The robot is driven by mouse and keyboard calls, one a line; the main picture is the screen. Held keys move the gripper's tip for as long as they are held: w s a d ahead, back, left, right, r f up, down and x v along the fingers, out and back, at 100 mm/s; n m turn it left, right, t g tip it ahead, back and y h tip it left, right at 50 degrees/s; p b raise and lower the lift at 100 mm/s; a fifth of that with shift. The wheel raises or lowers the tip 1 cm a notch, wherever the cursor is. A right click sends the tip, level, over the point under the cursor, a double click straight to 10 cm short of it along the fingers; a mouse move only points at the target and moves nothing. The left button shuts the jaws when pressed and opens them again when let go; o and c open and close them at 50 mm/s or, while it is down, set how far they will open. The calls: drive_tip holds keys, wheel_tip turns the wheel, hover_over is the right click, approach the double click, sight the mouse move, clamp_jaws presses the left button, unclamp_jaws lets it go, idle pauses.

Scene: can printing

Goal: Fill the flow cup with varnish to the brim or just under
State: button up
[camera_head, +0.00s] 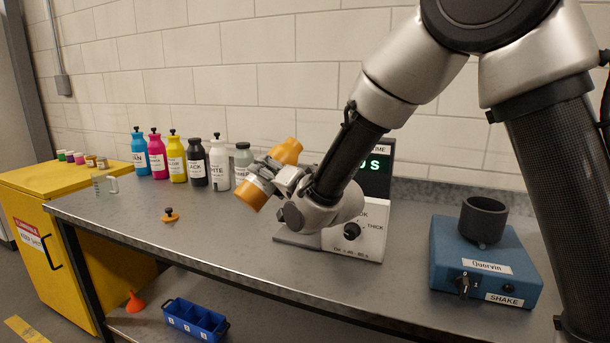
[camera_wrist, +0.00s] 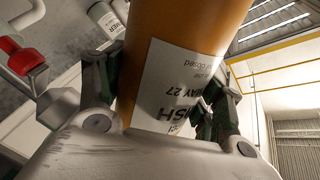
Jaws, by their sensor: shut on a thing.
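My gripper (camera_head: 272,178) is shut on an orange varnish bottle (camera_head: 253,193) and holds it tilted above the bench. The bottle has a white label and also fills the middle of the wrist view (camera_wrist: 190,35), between the fingers (camera_wrist: 165,105). Its mouth and any varnish flow cannot be made out. A grey instrument (camera_head: 350,238) with a green digital display (camera_head: 376,165) and a knob marked THICK stands just right of the gripper, partly behind my arm. The flow cup cannot be made out in either view. A small orange-and-black stopper (camera_head: 170,215) lies on the bench.
Several ink bottles (camera_head: 158,157) stand in a row along the back. A clear beaker (camera_head: 104,185) stands at the bench's left end. A blue shaker (camera_head: 485,265) with a dark round holder is at right. The front-left bench top (camera_head: 200,238) is mostly clear.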

drive_tip(key=shift+s+a+r+m, duration=0.25)
drive_tip(key=shift+m, duration=0.65)
idle(1.4)
drive_tip(key=shift+s+a+r+m+p, duration=0.1)
drive_tip(key=shift+r+m+p, duration=0.5)
drive_tip(key=shift+r+m, duration=0.2)
idle(2.4)
